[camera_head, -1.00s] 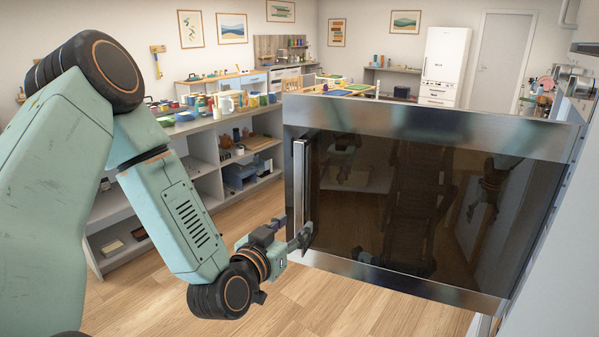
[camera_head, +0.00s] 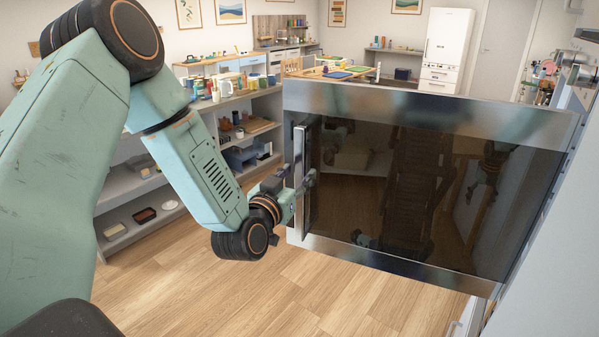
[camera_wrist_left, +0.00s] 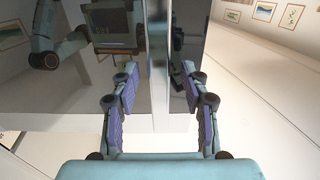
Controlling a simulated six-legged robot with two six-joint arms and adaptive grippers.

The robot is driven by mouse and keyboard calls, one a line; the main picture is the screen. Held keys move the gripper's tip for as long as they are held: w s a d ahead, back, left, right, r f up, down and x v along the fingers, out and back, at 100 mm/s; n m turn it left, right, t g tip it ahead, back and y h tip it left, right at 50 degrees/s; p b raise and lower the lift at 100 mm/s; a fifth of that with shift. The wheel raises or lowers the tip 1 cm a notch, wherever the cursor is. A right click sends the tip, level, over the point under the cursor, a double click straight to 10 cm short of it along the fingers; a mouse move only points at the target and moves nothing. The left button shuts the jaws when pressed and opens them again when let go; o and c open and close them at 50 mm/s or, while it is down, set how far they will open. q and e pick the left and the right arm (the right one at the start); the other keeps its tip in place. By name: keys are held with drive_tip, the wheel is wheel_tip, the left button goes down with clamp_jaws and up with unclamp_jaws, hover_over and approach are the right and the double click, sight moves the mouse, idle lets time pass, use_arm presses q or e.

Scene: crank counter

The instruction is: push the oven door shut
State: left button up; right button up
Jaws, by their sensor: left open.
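The oven door (camera_head: 420,102) stands open, with a dark glass pane and steel rails, its right side towards the wall. Its vertical steel handle (camera_head: 300,185) is at the left edge. My left gripper (camera_head: 306,184) is at about the middle of the handle's height. In the left wrist view, my left gripper (camera_wrist_left: 159,72) is open, with purple-padded fingers on either side of the door's pale vertical edge and handle (camera_wrist_left: 159,50). I cannot tell whether a finger touches it. My right gripper is not in view; arm shapes in the glass are reflections.
A grey shelf unit (camera_head: 207,197) with cups and small items on it stands behind my left arm. The wooden floor (camera_head: 300,295) below the door is clear. A pale wall or panel (camera_head: 548,270) is close on the right. A white fridge (camera_head: 447,50) stands far back.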

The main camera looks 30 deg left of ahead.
use_arm(q)
drive_tip(key=shift+w+a, duration=0.1)
drive_tip(key=shift+w, duration=0.95)
drive_tip(key=shift+s, duration=0.1)
drive_tip(key=shift+c, duration=0.2)
clamp_jaws()
